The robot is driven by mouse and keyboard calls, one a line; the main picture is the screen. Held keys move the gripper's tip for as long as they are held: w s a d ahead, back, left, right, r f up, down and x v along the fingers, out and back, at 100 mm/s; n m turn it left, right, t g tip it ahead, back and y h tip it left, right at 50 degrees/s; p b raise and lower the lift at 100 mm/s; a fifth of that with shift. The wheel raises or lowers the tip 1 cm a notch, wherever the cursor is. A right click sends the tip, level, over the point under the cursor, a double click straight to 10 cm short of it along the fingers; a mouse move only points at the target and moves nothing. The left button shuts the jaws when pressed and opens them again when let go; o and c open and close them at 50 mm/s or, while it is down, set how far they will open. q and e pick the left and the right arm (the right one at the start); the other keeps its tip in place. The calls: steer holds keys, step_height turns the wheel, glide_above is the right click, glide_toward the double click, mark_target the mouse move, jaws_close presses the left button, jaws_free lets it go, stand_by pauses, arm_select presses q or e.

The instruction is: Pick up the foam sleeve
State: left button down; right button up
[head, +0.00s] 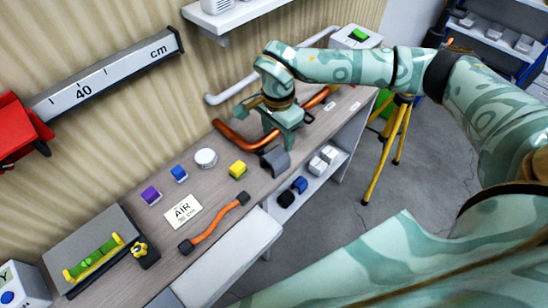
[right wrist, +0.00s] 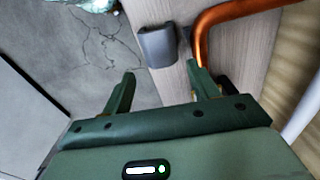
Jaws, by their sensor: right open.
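The foam sleeve (head: 275,160) appears to be the dark grey, curved, half-pipe-shaped piece at the front edge of the bench. It also shows in the right wrist view (right wrist: 157,46), ahead of the fingertips and partly at the bench edge. My right gripper (head: 286,140) is over the bench, just behind the sleeve in the head view. In the right wrist view its two fingers (right wrist: 161,72) are apart, with nothing between them. The sleeve is apart from the fingers. My left gripper is not in view.
A copper pipe (head: 235,137) runs along the bench beside the right gripper. A lower shelf (head: 309,181) holds dark and white pieces.

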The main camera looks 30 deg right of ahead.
mark_target(277, 152)
steer(key=f, duration=0.4)
steer(key=shift+s+f, duration=0.2)
step_height(277, 152, down, 6)
steer(key=shift+w+a+r+b, duration=0.1)
steer(key=shift+w+r+b, duration=0.1)
steer(key=shift+b, duration=0.55)
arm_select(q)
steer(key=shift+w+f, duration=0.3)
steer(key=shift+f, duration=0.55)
arm_select(e)
steer(key=c, duration=0.6)
